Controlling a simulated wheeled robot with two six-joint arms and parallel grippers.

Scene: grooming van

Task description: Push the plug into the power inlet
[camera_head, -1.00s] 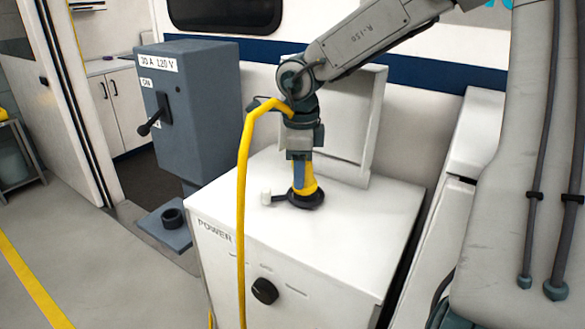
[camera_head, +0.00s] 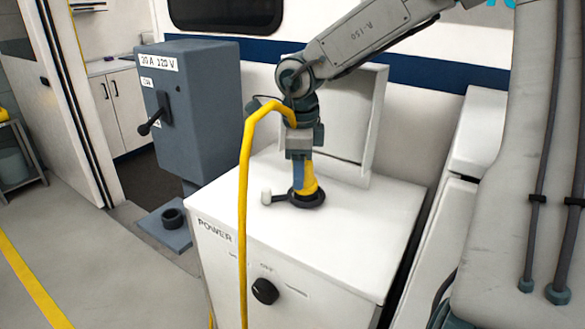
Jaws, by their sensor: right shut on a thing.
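The yellow plug (camera_head: 309,181) stands upright at the dark ring of the power inlet (camera_head: 312,202), on top of the white power cabinet (camera_head: 350,238). Its lower end is inside or right over the ring; how deep it sits is hidden. My right gripper (camera_head: 301,172) points down and is shut on the plug from above. The yellow cable (camera_head: 243,200) loops from near the gripper's wrist and hangs down the cabinet's front. My left gripper is not in view.
A grey pedestal (camera_head: 205,110) marked 30 A 120 V with a black lever (camera_head: 152,120) stands left of the cabinet. A raised lid (camera_head: 372,125) stands behind the inlet. A black knob (camera_head: 265,291) is on the cabinet's front.

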